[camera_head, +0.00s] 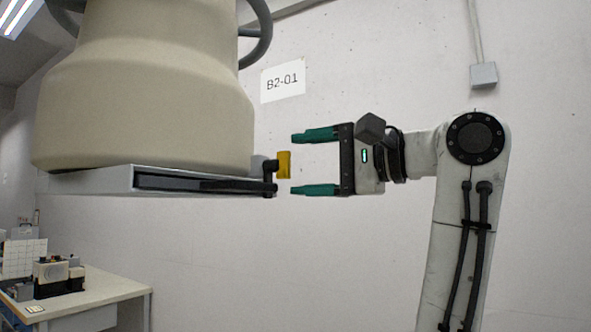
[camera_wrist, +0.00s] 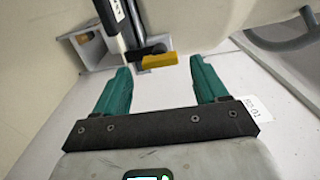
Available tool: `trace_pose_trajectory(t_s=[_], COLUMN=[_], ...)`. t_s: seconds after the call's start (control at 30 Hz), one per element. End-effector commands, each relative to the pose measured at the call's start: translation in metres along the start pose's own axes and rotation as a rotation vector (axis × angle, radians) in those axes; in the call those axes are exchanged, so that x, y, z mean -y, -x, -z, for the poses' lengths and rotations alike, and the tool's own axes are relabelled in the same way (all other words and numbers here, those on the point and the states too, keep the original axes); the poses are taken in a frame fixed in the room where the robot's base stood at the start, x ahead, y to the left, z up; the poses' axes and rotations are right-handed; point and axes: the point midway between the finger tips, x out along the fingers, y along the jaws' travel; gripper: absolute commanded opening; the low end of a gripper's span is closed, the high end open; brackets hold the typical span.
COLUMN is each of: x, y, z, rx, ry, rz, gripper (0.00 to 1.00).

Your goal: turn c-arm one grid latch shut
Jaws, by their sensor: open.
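The C-arm's large beige housing (camera_head: 150,95) hangs at the upper left in the head view. Under it is a flat grey grid holder (camera_head: 90,180) with a dark slot along its side. At the holder's right end is a black latch with a yellow handle (camera_head: 284,164); the yellow handle (camera_wrist: 159,61) also shows in the wrist view, just beyond the fingertips. My gripper (camera_head: 292,162) is open and empty, its teal fingers one above the other. The handle lies level with the gap between them, just left of the tips, seemingly apart from both.
A table (camera_head: 90,298) with small equipment stands at the lower left. A white wall with a "B2-01" sign (camera_head: 283,80) is behind. A dark curved rail (camera_head: 262,35) is beside the housing. The space below the holder looks clear.

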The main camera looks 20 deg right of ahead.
Motion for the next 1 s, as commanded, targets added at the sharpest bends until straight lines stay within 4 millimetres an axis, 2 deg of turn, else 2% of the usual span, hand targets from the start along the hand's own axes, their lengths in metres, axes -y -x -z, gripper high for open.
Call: trace_pose_trajectory(t_s=[0.2,0.4,0.6,1.0], x=[-0.002,-0.002,-0.001,-0.001], y=[0.044,0.072,0.081,0.081], z=[0.001,0.001,0.001,0.001], rx=[-0.002,-0.002,-0.001,-0.001], ry=[0.002,0.001,0.000,0.000], rz=[0.003,0.001,-0.001,-0.001], gripper=[0.72,0.72,0.72,0.72])
